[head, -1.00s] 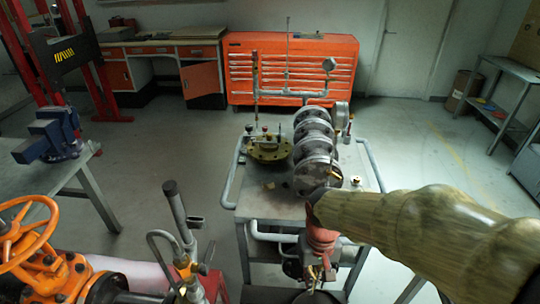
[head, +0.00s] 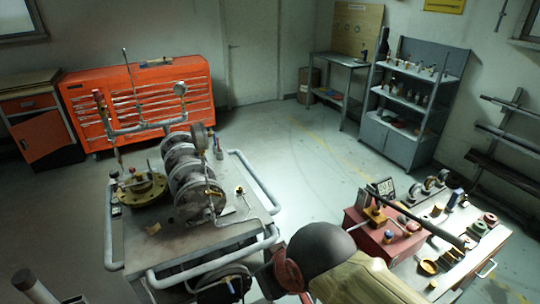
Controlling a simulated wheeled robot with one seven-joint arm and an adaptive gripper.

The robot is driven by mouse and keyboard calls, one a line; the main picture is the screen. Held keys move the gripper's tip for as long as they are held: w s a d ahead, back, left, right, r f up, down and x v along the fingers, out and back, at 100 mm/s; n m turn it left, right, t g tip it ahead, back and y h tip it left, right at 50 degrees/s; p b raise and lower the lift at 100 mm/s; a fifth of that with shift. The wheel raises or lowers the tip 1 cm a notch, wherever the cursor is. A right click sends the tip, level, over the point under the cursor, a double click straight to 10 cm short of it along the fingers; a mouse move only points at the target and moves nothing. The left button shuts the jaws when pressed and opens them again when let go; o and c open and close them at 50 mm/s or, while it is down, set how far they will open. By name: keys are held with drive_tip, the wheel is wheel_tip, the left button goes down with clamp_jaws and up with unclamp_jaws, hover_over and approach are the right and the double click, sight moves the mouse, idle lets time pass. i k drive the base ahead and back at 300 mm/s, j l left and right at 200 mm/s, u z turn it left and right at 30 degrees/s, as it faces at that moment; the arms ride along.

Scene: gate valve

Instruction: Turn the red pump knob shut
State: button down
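A red box-shaped pump (head: 372,240) with a long dark lever (head: 432,222) stands on the workbench at the lower right of the head view. Small fittings sit on its top, and a small reddish one (head: 413,226) is near its right end. I cannot tell whether that is the pump knob or how far it is turned. My arm, with a dark rounded joint and an olive sleeve, enters at the bottom centre, left of the pump. A reddish part of my arm shows beside the joint. My gripper's fingers do not show.
A cart (head: 150,240) with pipe rails carries flanges, a gauge and pipework at left centre. The workbench (head: 478,268) holds several small parts and jars. A grey shelf (head: 410,100) stands behind it. Open floor (head: 300,150) lies between cart and shelf.

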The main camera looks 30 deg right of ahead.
sight(411, 227)
drive_tip(key=z, duration=2.15)
